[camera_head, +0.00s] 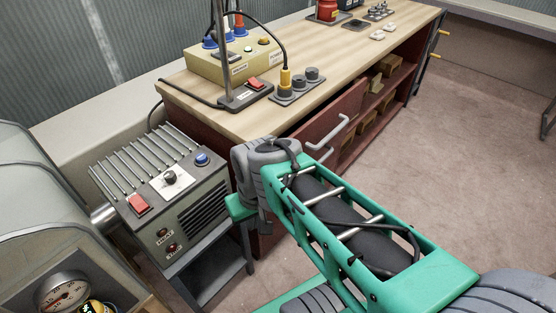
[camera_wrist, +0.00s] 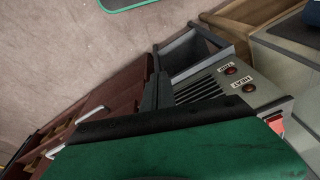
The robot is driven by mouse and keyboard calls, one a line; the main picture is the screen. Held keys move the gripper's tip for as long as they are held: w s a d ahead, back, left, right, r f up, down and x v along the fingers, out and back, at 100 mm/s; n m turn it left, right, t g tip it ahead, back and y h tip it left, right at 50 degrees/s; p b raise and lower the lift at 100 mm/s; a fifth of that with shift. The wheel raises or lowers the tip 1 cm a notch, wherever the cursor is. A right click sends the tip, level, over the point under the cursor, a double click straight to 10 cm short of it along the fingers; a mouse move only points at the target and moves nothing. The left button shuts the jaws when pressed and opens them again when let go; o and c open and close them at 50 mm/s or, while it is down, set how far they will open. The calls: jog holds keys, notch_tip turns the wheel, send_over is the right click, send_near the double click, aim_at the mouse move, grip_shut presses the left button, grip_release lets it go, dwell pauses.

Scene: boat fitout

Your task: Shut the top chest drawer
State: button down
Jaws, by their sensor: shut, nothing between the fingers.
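The dark red chest (camera_head: 275,240) stands under a wooden worktop. Its top drawer (camera_head: 338,113) shows a red front with a pale bar handle (camera_head: 328,135). The drawer front seems to stand out past the worktop edge, but how far is hard to tell. A second handle shows just below, partly behind my arm. In the wrist view the red chest lies at the left, with a pale handle (camera_wrist: 76,130) partly cut off by my green hand. My gripper (camera_wrist: 158,88) is shut and empty, in front of the chest's near end; in the head view my arm mostly hides it.
A grey heater unit (camera_head: 165,195) on a dark stand is close at the left of the chest; it also shows in the wrist view (camera_wrist: 235,85). A control box (camera_head: 235,62) and a socket tray (camera_head: 297,88) sit on the worktop. Open carpet lies to the right.

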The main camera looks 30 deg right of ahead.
jog(key=w+d+f+m+t+y+b, duration=0.2)
jog(key=w+d+f+m+y, duration=0.2)
jog(key=w+d+f+m, duration=0.35)
jog(key=s+d+m+t, duration=0.25)
jog(key=d+t, duration=0.25)
jog(key=d, duration=0.3)
jog(key=s+d+m+t, duration=0.2)
jog(key=d+m+t, duration=0.2)
jog(key=d, duration=0.5)
jog(key=r+b+x, duration=0.2)
jog(key=x, duration=1.1)
jog(key=shift+w+a+r+t+y, duration=0.15)
jog(key=shift+w+a+t+y, duration=0.15)
jog(key=shift+w+a, duration=0.25)
jog(key=shift+w+d, duration=0.1)
